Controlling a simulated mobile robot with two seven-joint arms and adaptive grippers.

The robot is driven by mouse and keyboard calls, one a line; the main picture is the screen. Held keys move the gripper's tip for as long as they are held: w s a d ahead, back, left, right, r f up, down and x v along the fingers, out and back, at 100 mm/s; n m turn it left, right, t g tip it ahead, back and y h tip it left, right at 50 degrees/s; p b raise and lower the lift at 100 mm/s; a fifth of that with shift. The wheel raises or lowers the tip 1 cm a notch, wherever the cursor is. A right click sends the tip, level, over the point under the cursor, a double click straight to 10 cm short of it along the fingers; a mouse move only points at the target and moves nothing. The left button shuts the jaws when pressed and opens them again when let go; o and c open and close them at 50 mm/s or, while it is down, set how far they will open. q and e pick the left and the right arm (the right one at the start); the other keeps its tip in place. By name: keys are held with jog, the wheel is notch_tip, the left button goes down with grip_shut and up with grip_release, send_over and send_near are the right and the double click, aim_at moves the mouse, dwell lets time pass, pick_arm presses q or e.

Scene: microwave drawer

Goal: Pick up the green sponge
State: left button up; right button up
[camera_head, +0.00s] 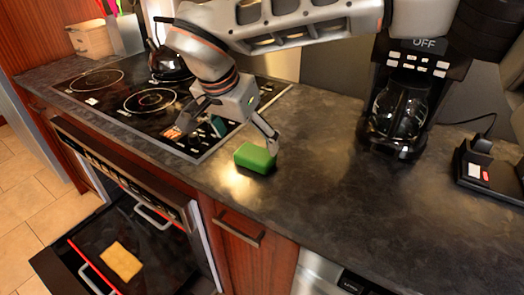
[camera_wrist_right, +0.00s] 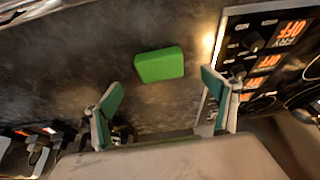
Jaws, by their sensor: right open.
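The green sponge (camera_head: 255,158) lies on the dark countertop, just right of the stove in the head view. It also shows in the right wrist view (camera_wrist_right: 160,65), ahead of the fingers and near the middle between them. My right gripper (camera_head: 228,131) is open and empty above the counter, at the sponge's left and back side. One fingertip is close to the sponge's right back corner in the head view; I cannot tell if they touch. In the right wrist view the two green-padded fingers (camera_wrist_right: 165,100) stand wide apart with nothing between them. My left gripper is not in view.
A black stove top (camera_head: 110,82) with a kettle (camera_head: 167,64) lies to the left. A coffee maker (camera_head: 400,110) stands at the back right, beside a black device (camera_head: 487,172). An open drawer (camera_head: 160,250) below holds a tan slice (camera_head: 121,261). Counter space right of the sponge is clear.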

jog(key=shift+x, duration=0.9)
jog(key=shift+w+f, duration=0.1)
jog(key=shift+f, duration=0.5)
jog(key=x, duration=0.2)
jog(key=b+x, duration=0.1)
jog(key=x, duration=0.1)
jog(key=shift+w+d+f, duration=0.15)
jog(key=shift+w+d, duration=0.05)
jog(key=shift+d, duration=0.05)
jog(key=shift+w+f, duration=0.1)
jog(key=c, duration=0.9)
jog(key=shift+r, duration=0.45)
notch_tip(320, 180, up, 12)
jog(key=p, duration=0.2)
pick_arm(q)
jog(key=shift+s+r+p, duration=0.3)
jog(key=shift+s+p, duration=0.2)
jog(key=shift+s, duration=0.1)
pick_arm(e)
notch_tip(320, 180, up, 7)
send_over(255, 153)
jog(key=shift+a+r, duration=0.1)
